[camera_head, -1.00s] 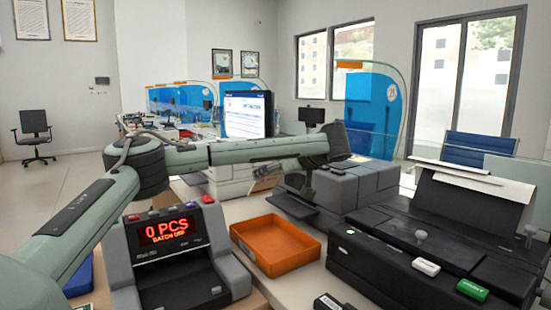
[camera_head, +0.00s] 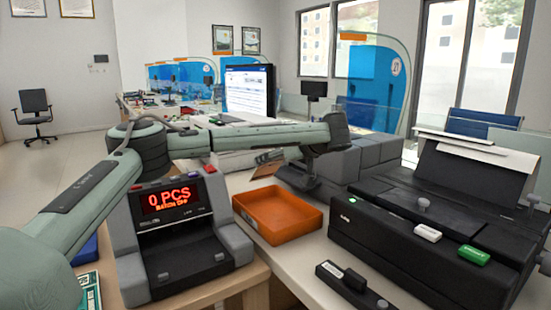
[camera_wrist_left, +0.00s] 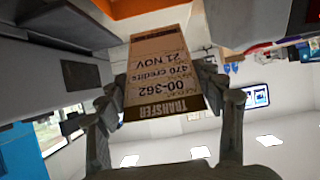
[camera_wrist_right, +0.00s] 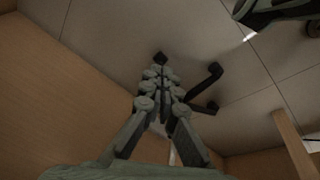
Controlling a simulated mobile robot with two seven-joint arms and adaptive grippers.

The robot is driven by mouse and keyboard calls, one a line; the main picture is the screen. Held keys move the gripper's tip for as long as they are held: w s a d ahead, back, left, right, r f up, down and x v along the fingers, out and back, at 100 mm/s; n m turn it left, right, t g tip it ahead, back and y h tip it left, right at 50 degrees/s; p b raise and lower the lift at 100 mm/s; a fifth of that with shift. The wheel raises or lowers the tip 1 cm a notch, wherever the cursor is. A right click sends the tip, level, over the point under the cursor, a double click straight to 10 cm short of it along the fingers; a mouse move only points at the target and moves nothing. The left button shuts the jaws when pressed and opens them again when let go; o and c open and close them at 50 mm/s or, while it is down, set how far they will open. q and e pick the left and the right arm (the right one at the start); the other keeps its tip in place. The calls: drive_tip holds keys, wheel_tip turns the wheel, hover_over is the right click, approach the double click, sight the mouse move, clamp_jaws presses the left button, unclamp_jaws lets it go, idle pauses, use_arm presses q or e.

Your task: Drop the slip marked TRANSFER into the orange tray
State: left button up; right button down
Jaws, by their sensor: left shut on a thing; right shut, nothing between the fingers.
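The slip marked TRANSFER (camera_wrist_left: 160,70) is a tan paper with a dark band, its print upside down in the left wrist view. My left gripper (camera_wrist_left: 158,92) is shut on it. In the head view the slip (camera_head: 267,163) shows small, behind the orange tray (camera_head: 246,216) and above it in the picture. The tray's inside looks empty. Part of the tray (camera_wrist_left: 130,8) also shows at the top of the left wrist view. My left gripper's fingers are hard to make out in the head view. My right gripper (camera_wrist_right: 160,70) is shut and empty, over the floor.
A counting machine (camera_head: 180,230) reading 0 PCS stands left of the tray. A large black machine (camera_head: 420,235) stands right of it. A small black stamp-like item (camera_head: 352,285) lies in front. Grey boxes (camera_head: 375,160) and a monitor (camera_head: 249,90) stand behind. Bare counter (camera_head: 300,262) lies before the tray.

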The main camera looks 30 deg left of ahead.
use_arm(q)
drive_tip(key=shift+f+b, duration=0.3)
drive_tip(key=shift+f, duration=0.15)
drive_tip(key=shift+f+b, duration=1.55)
drive_tip(key=shift+f, duration=1.85)
use_arm(e)
wheel_tip(320, 180, up, 9)
drive_tip(key=shift+w+r+t+h, duration=0.2)
drive_tip(key=shift+t+h, duration=0.1)
drive_tip(key=shift+r, duration=0.1)
use_arm(q)
drive_tip(key=o, duration=0.9)
drive_tip(key=shift+o, duration=0.5)
